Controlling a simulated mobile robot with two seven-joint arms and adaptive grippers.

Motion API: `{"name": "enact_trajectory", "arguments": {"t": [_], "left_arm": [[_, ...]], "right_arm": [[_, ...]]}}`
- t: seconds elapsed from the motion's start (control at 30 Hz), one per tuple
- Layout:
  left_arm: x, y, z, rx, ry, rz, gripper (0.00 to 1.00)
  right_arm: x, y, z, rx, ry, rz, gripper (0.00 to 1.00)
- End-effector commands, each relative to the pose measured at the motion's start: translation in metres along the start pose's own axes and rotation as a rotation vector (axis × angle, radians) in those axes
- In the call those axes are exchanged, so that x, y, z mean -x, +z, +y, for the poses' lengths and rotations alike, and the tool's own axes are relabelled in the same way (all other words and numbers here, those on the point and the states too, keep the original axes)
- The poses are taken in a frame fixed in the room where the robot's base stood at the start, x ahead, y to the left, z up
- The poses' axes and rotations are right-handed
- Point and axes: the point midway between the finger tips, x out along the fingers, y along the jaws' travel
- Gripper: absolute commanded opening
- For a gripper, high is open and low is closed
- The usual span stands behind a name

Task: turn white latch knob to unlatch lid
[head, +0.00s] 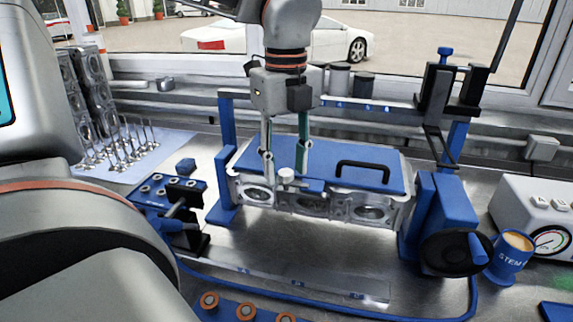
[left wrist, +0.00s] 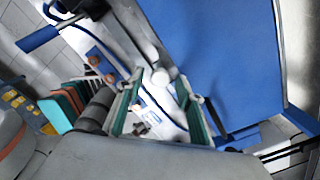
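The white latch knob (head: 286,174) sits at the front edge of the blue lid (head: 325,163), left of its middle. In the left wrist view the knob (left wrist: 160,77) is a small white round shape. The lid (left wrist: 220,60) lies flat over the metal engine block (head: 318,205) and has a black handle (head: 365,166). My left gripper (head: 284,166) points down, open, with one finger on each side of the knob. In the left wrist view the open fingers (left wrist: 159,90) show gaps on both sides of the knob. My right gripper is not in view.
A blue stand with a black handwheel (head: 457,252) holds the block's right side. A cup (head: 510,257) and a gauge box (head: 540,215) stand farther right. Valves (head: 115,145) stand on a mat at left. A blue fixture (head: 168,190) is left of the block.

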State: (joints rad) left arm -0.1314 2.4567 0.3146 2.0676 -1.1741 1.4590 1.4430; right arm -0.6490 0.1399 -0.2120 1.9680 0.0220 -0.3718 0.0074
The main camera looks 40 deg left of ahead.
Motion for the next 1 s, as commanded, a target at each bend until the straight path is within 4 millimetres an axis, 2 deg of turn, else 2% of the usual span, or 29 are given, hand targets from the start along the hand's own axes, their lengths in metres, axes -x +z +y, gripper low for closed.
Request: {"name": "enact_trajectory", "arguments": {"t": [0.33,0.37,0.4,0.5,0.77,1.0], "left_arm": [[-0.0048,0.0001,-0.0003,0.0,-0.002,0.0,0.37],[-0.0047,0.0001,-0.0003,0.0,-0.002,0.0,0.32],[-0.0047,0.0001,-0.0003,0.0,-0.002,0.0,0.21],[-0.0047,0.0001,-0.0002,0.0,-0.002,0.0,0.0],[-0.005,0.0001,-0.0002,-0.01,-0.001,0.0,0.0],[-0.0061,0.0001,-0.0004,-0.092,0.003,-0.003,0.0]], "right_arm": [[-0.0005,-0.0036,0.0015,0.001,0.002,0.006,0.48],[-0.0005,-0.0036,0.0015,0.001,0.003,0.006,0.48],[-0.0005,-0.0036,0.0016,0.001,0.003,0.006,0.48],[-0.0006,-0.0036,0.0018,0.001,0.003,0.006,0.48],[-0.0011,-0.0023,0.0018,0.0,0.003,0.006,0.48],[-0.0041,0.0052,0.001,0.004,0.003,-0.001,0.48]]}}
